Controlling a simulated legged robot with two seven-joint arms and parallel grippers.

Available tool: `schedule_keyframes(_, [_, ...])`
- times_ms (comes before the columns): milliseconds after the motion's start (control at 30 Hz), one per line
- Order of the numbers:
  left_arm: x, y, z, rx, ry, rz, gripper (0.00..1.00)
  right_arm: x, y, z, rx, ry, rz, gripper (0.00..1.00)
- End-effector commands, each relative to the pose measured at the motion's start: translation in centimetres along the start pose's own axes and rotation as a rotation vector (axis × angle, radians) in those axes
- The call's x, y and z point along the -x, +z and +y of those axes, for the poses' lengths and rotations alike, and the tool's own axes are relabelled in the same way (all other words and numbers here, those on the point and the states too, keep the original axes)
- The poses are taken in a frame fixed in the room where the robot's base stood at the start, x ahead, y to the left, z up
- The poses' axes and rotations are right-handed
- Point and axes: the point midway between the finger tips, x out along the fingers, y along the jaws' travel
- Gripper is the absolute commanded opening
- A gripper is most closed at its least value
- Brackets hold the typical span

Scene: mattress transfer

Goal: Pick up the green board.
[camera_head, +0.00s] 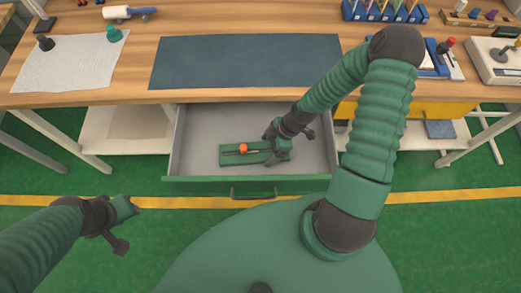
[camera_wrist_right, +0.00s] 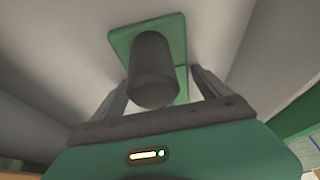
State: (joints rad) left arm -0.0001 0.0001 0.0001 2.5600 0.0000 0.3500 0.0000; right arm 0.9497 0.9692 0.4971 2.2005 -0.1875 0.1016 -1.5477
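The green board (camera_head: 232,154) lies flat inside the open drawer (camera_head: 205,122), with an orange knob (camera_head: 243,147) and a dark bar on top. My right gripper (camera_head: 274,146) is down in the drawer at the board's right end and hides part of it. In the right wrist view the green board (camera_wrist_right: 122,42) carries a dark upright cylinder (camera_wrist_right: 152,75). My right fingers stand apart on both sides of the cylinder, with gaps between. My left gripper (camera_head: 128,212) hangs over the floor at the lower left, away from the drawer; its finger opening is not clear.
The drawer's front with its handle (camera_head: 255,194) faces me. Above it is the wooden workbench (camera_head: 250,21) with a dark blue mat (camera_head: 245,62). A white cloth (camera_head: 68,64) lies at left. A tool rack (camera_head: 385,12) stands at the back right.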

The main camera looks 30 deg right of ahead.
Motion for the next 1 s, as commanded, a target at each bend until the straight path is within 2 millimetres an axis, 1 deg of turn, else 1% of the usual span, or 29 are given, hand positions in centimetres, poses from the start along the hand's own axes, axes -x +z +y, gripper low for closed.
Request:
schedule_keyframes(33, [0.0, 0.0, 0.0, 0.000, 0.000, 0.000, 0.36, 0.0, 0.0, -0.1, 0.000, -0.002, 0.001, 0.77])
schedule_keyframes(67, [0.0, 0.0, 0.0, 0.000, 0.000, 0.000, 0.36, 0.0, 0.0, -0.1, 0.000, -0.002, 0.001, 0.73])
schedule_keyframes(500, [0.0, 0.0, 0.0, 0.000, 0.000, 0.000, 0.36, 0.0, 0.0, 0.0, 0.001, -0.001, 0.002, 0.16])
schedule_keyframes(700, [0.0, 0.0, 0.0, 0.000, 0.000, 0.000, 0.36, 0.1, 0.0, 0.0, 0.001, 0.000, 0.002, 0.16])
schedule_keyframes(767, [0.1, 0.0, 0.0, 0.000, 0.000, 0.000, 0.36, 0.4, -0.2, 0.1, 0.001, 0.001, 0.002, 0.16])
schedule_keyframes(867, [0.4, -0.1, 0.0, 0.000, 0.000, 0.000, 0.36, 1.9, -0.7, 0.1, 0.001, 0.003, 0.002, 0.16])
schedule_keyframes(1000, [1.2, -0.3, 0.0, 0.000, 0.000, 0.000, 0.36, 5.2, -2.0, 0.1, 0.001, 0.005, 0.001, 0.16])
